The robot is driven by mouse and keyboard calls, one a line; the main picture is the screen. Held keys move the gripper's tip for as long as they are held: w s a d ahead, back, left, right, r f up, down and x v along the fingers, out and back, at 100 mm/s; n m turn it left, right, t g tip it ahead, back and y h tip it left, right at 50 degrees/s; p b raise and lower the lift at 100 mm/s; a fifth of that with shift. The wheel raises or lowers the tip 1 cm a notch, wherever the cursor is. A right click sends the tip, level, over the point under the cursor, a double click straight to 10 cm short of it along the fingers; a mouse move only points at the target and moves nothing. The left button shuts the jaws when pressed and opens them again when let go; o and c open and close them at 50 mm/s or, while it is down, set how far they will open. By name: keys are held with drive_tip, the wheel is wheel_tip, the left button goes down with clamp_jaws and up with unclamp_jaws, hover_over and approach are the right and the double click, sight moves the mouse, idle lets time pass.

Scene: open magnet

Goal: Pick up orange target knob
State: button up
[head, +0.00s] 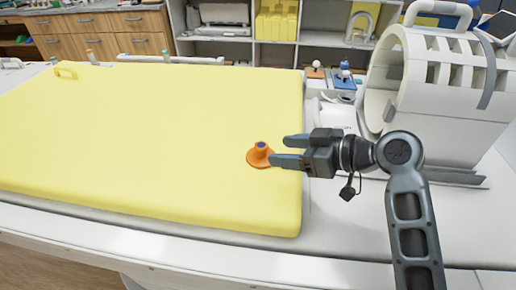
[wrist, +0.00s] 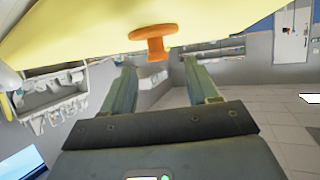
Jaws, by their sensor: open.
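The orange target knob (head: 259,158) has a round orange base and a blue top in the head view. It sits on the yellow pad (head: 150,140), near the pad's right end. My gripper (head: 281,150) is just right of the knob, its open fingers pointing left toward it, with one fingertip overlapping the base's edge in the picture. In the wrist view the knob (wrist: 150,38) appears beyond and between the fingertips (wrist: 158,72), with nothing held. Whether a finger touches the knob cannot be told.
A white ring-shaped magnet (head: 440,85) stands at the right, close behind my arm. Small knobs on orange and blue bases (head: 316,70) stand behind the pad. A yellow handle (head: 66,70) is at the pad's far left. The pad left of the knob is clear.

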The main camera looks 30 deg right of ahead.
sight(267, 149)
drive_tip(key=p+x, duration=0.1)
drive_tip(key=x, duration=0.5)
drive_tip(key=shift+d, duration=0.15)
drive_tip(key=c, duration=1.1)
